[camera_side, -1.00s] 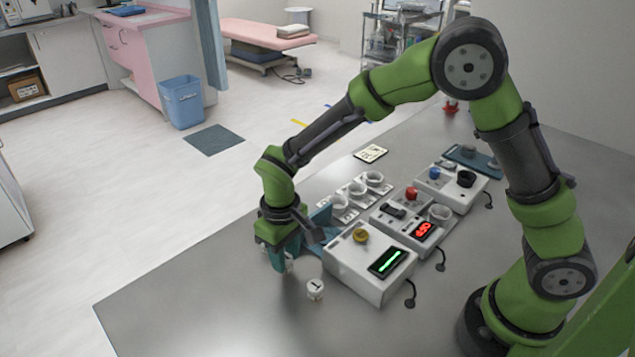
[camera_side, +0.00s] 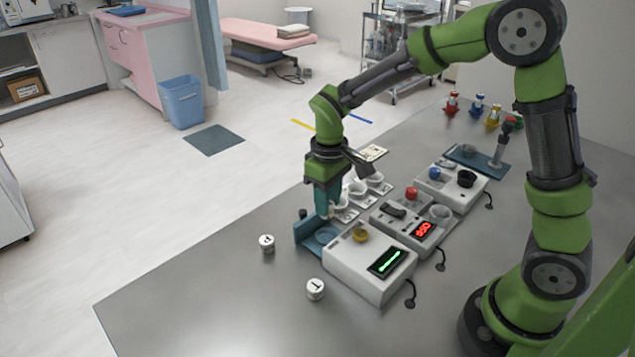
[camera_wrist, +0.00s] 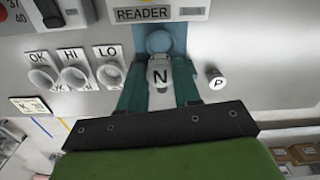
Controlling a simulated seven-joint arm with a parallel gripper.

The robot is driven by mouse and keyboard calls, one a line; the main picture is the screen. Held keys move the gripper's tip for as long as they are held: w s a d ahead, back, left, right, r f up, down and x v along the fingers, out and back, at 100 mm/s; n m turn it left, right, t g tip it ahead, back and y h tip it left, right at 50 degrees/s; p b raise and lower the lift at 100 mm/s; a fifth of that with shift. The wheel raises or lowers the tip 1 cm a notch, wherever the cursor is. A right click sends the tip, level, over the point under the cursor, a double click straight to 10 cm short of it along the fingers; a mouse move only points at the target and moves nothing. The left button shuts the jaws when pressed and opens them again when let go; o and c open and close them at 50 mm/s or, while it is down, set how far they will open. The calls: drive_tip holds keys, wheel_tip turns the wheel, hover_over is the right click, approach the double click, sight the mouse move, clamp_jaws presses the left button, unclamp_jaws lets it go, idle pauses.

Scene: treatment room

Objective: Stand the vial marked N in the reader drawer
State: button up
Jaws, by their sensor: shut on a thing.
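My gripper (camera_side: 326,212) is shut on the vial marked N (camera_wrist: 158,76), a white vial whose letter shows between the fingers in the wrist view. The gripper is above the teal reader drawer (camera_side: 303,234), which stands out from the left side of the white reader (camera_side: 345,278). The drawer's round recess (camera_wrist: 159,42) shows just beyond the vial in the wrist view. The vial is apart from the recess in that view; its exact height above the drawer is hard to tell. In the side view the fingers mostly hide the vial.
A vial marked P (camera_wrist: 216,78) stands beside the drawer. Two white vials stand on the table in the side view, one left of the drawer (camera_side: 267,243) and one in front (camera_side: 316,289). Cups marked OK, HI and LO (camera_wrist: 74,77) are close by. The table's front left is clear.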

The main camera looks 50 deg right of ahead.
sight(327, 219)
drive_tip(key=shift+f, duration=2.8)
drive_tip(key=shift+f, duration=0.6)
drive_tip(key=o, duration=0.7)
drive_tip(key=shift+r, duration=5.55)
drive_tip(key=s+r+m+t, duration=0.2)
drive_tip(key=s+r, duration=0.1)
drive_tip(key=s, duration=0.2)
drive_tip(key=s+r+m+t+y, duration=0.1)
drive_tip(key=s+r+t, duration=0.1)
drive_tip(key=s+r, duration=0.2)
drive_tip(key=s+d+r+m+t+y, duration=0.1)
drive_tip(key=s+r+m+t, duration=0.1)
drive_tip(key=s, duration=0.4)
drive_tip(key=shift+s+r+m+t, duration=0.35)
drive_tip(key=shift+r+t, duration=0.25)
drive_tip(key=shift+r, duration=0.2)
